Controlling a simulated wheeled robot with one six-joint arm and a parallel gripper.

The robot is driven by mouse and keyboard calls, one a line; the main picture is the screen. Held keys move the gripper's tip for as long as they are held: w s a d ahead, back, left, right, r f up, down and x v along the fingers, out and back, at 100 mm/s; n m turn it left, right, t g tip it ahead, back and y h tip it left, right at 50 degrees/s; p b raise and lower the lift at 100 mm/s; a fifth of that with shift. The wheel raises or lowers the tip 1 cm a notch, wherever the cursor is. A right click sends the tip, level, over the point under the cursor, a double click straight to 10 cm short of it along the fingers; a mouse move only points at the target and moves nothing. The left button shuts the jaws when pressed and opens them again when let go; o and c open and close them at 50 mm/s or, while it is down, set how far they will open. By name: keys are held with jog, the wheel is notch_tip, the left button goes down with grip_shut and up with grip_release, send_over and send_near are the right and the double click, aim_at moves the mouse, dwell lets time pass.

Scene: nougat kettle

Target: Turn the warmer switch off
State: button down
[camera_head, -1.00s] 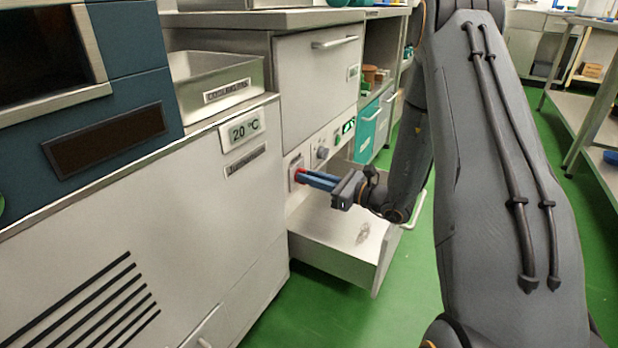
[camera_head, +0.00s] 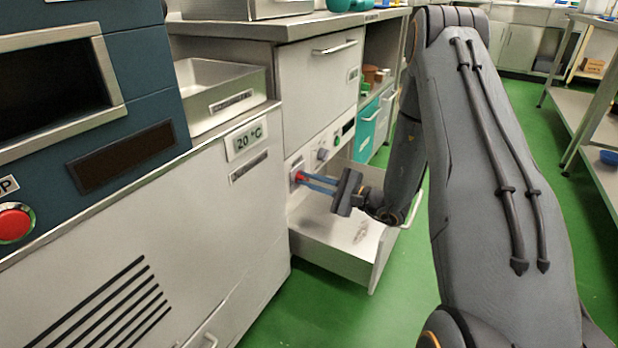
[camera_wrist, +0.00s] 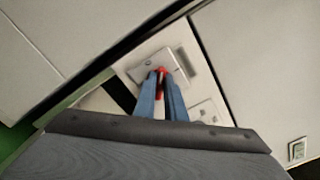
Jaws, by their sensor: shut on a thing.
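The warmer switch is a small red lever (camera_head: 300,176) on a pale plate (camera_head: 295,170), set in the cabinet's front panel above an open drawer. In the wrist view the red lever (camera_wrist: 161,71) shows between the fingertips, with its plate (camera_wrist: 150,66) behind. My gripper (camera_head: 307,178) has blue fingers closed on the lever, and its body looks rolled at a tilt. The wrist view shows my gripper (camera_wrist: 161,80) with one finger on each side of the lever. The fingers hide part of it.
The open drawer (camera_head: 335,250) juts out below my gripper. A grey knob (camera_head: 322,154), a green button (camera_head: 337,140) and a small dark display (camera_head: 348,126) sit on the panel. A metal tray (camera_head: 225,105) stands on the left counter. Green floor lies clear beyond the drawer.

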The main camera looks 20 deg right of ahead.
jog(key=n+p, duration=0.1)
jog(key=n, duration=0.3)
jog(key=shift+s+n, duration=0.1)
jog(key=shift+n, duration=0.2)
jog(key=shift+f+n+p, duration=0.15)
jog(key=shift+n+p, duration=0.5)
jog(key=shift+n, duration=1.25)
jog(key=c, duration=1.8)
grip_release()
jog(key=shift+p+v, duration=1.15)
jog(key=shift+v, duration=2.75)
jog(key=shift+a, duration=0.1)
